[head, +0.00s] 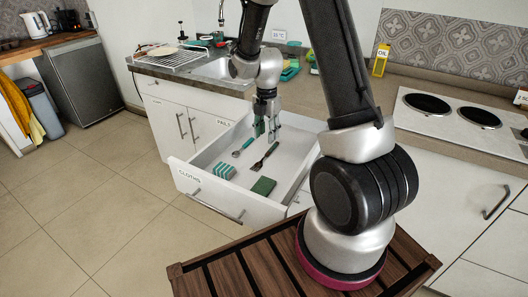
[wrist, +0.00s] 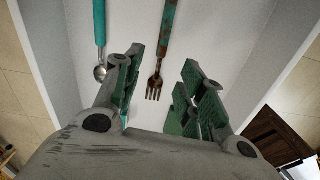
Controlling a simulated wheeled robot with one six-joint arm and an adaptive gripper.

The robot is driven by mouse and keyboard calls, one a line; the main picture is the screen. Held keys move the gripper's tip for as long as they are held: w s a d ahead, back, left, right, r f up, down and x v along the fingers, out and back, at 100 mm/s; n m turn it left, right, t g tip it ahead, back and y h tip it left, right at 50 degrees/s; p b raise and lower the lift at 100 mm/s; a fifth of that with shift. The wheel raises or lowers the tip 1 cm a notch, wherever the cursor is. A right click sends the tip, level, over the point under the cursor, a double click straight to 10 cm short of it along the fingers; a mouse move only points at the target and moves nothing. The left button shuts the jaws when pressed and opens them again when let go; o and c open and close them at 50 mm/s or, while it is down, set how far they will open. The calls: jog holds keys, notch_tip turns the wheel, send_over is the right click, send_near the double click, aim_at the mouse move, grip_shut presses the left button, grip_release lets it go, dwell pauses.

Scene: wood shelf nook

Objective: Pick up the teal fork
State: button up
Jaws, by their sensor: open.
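A fork (wrist: 166,35) lies on the drawer floor in the wrist view, its handle patchy teal and brown, its dark tines pointing toward my gripper's base. In the head view the fork (head: 263,158) looks mostly dark. A spoon with a teal handle (wrist: 99,24) lies to its left; the spoon also shows in the head view (head: 242,147). My gripper (wrist: 163,60) is open and empty, pointing down into the drawer. In the wrist view the fork appears between its green-padded fingers. My gripper (head: 266,132) is near the fork's handle end in the head view; its exact height is unclear.
The open white drawer (head: 218,203), labelled CLOTHS, has walls around my gripper. A striped teal and grey cloth (head: 224,171) and a dark green pad (head: 263,186) lie toward its front. The counter with a sink (head: 222,68) is behind, and a hob (head: 455,111) is at right.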

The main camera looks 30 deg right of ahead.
aim_at(267, 153)
jog(key=shift+w+n, duration=0.1)
jog(key=shift+n, duration=0.3)
jog(key=shift+f, duration=0.25)
jog(key=f, duration=0.7)
jog(key=shift+s+d+f, duration=0.1)
jog(key=shift+s+f, duration=0.1)
grip_shut()
